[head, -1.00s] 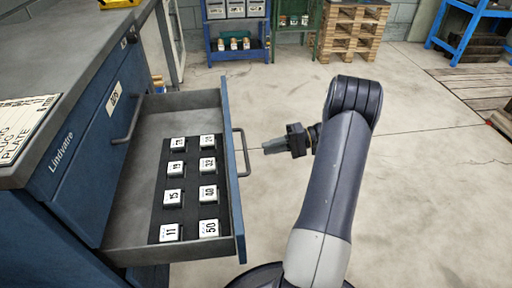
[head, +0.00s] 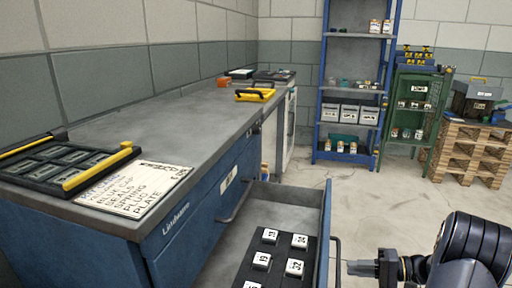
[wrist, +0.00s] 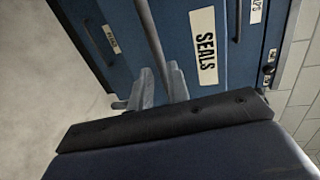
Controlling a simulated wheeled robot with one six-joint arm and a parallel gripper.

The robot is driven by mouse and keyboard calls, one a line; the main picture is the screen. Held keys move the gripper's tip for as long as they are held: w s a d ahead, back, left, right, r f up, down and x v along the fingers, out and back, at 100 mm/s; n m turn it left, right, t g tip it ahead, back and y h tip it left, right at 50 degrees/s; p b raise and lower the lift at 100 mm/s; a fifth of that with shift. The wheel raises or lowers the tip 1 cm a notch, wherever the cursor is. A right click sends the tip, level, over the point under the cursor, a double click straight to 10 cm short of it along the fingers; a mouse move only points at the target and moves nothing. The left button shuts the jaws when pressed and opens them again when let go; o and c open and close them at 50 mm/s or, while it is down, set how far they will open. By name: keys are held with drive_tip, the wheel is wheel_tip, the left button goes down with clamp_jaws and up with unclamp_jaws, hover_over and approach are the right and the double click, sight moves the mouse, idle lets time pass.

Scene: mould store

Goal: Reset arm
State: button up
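My gripper (head: 348,268) is at the lower right of the head view, just outside the front of the pulled-out drawer (head: 326,222). Its fingertips point at the drawer's handle (head: 336,258) with a small gap between. The wrist view shows the two fingers (wrist: 163,88) apart with nothing held. Beyond them are the handle bar (wrist: 150,35) and a blue drawer front with a SEALS label (wrist: 203,46). The arm is bent and partly cut off by the head frame.
Numbered white-topped blocks (head: 295,268) sit in a dark insert in the drawer. The bench (head: 190,115) carries a black tray (head: 60,165), a list card (head: 135,188) and a yellow-handled item (head: 255,95). Shelving (head: 325,80), a green cabinet (head: 385,115) and pallets (head: 465,150) stand behind open floor.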

sight(337, 265)
drive_tip(key=b+x, duration=0.1)
drive_tip(key=x, duration=0.4)
drive_tip(key=shift+a, duration=0.3)
drive_tip(key=shift+w, duration=0.1)
drive_tip(key=shift+f, duration=0.15)
